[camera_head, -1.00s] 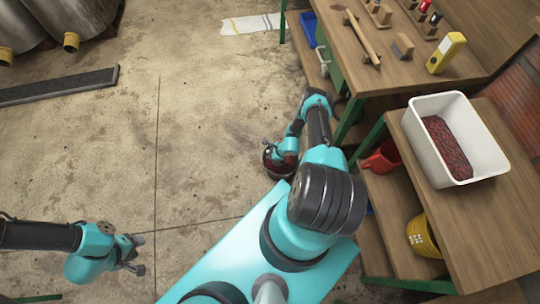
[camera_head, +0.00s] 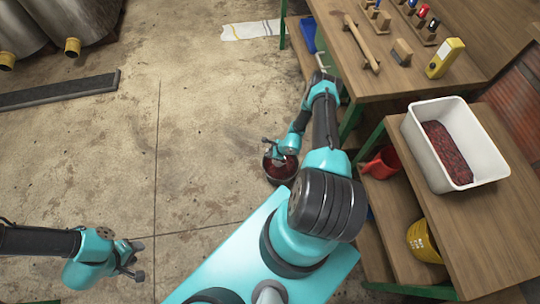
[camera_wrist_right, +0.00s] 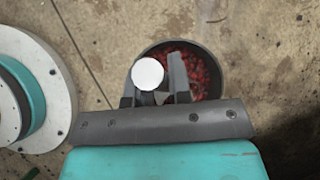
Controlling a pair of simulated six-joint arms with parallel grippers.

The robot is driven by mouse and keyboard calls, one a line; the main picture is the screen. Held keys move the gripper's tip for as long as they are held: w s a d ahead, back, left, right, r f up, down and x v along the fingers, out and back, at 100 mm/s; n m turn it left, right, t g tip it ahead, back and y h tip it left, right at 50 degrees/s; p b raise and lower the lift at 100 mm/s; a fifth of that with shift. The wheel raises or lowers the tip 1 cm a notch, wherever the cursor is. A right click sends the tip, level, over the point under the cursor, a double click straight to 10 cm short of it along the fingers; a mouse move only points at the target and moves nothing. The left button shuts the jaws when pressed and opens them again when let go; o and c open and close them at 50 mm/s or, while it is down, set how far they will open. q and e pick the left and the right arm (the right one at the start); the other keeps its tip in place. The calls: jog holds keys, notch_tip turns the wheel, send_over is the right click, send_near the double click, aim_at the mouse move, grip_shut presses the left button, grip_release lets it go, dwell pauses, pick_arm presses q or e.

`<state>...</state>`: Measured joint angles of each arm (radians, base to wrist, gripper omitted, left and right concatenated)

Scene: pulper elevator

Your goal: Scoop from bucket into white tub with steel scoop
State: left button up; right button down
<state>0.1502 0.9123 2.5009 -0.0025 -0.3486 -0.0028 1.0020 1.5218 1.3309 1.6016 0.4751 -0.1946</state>
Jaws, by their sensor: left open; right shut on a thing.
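The bucket (camera_head: 283,177) is dark and round and stands on the floor, with red fruit inside. It also shows in the right wrist view (camera_wrist_right: 218,82), partly behind my gripper. My right gripper (camera_head: 274,153) is over the bucket's far rim. In the right wrist view it (camera_wrist_right: 160,85) is shut on what looks like the scoop's handle, seen end-on as a pale disc (camera_wrist_right: 147,74). The scoop's bowl is hidden. The white tub (camera_head: 422,150) stands on the wooden bench at right, with dark red fruit in it. My left gripper (camera_head: 138,262) is open and empty above the floor at lower left.
A red jug (camera_head: 382,162) and a yellow container (camera_head: 423,240) sit on the lower shelf below the tub. A higher wooden table (camera_head: 400,85) at upper right carries a yellow device (camera_head: 445,58) and small tools. The floor left of the bucket is clear.

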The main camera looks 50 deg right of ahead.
jog(key=shift+r, duration=0.25)
jog(key=shift+r, duration=2.45)
